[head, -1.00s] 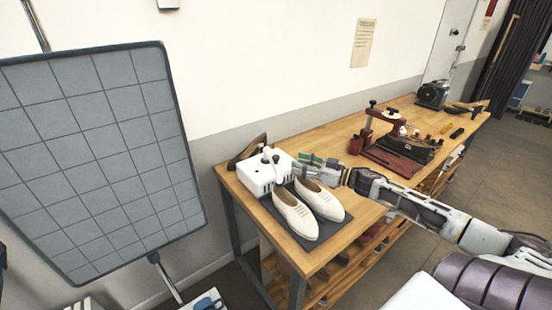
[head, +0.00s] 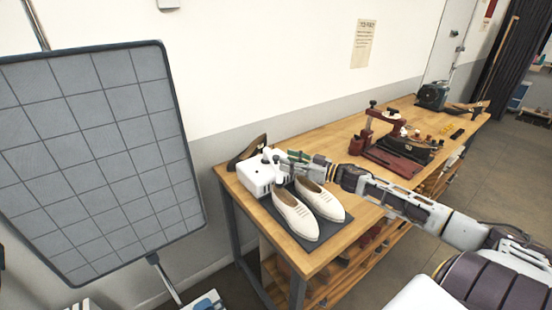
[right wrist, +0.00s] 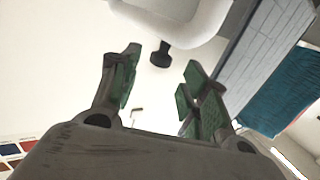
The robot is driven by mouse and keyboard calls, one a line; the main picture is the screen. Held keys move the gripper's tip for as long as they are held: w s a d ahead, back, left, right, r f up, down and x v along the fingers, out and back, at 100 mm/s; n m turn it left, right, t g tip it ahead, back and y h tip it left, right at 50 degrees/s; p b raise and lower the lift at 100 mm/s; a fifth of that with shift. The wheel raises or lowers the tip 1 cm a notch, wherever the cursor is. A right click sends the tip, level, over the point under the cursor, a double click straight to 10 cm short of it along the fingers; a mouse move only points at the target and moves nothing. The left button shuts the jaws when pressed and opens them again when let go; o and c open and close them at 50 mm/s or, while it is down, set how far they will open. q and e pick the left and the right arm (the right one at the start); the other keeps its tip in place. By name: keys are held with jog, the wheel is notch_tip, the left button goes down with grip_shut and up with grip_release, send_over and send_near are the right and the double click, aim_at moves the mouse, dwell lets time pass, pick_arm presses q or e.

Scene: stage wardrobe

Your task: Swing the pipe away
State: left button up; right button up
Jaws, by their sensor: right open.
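A white box-shaped device (head: 257,182) stands at the near left end of the wooden bench. A short white pipe (head: 268,157) seems to sit on its top, partly hidden by my gripper. My right gripper (head: 287,157) is open, with green finger pads, just right of the pipe. In the right wrist view, a white rounded part (right wrist: 165,22), perhaps the pipe, carries a black knob (right wrist: 161,55). The knob shows beyond and between the open fingers (right wrist: 160,90); whether anything touches cannot be told. My left gripper is out of view.
A pair of cream shoes (head: 308,207) lies on a dark mat (head: 338,224) before the device. A dark wooden piece (head: 250,150) stands behind it. A red clamp stand (head: 392,150) is farther along the bench (head: 320,145). A large gridded panel (head: 100,160) stands left.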

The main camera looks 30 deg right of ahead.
aim_at(276, 156)
jog(key=shift+x, duration=2.8)
grip_shut()
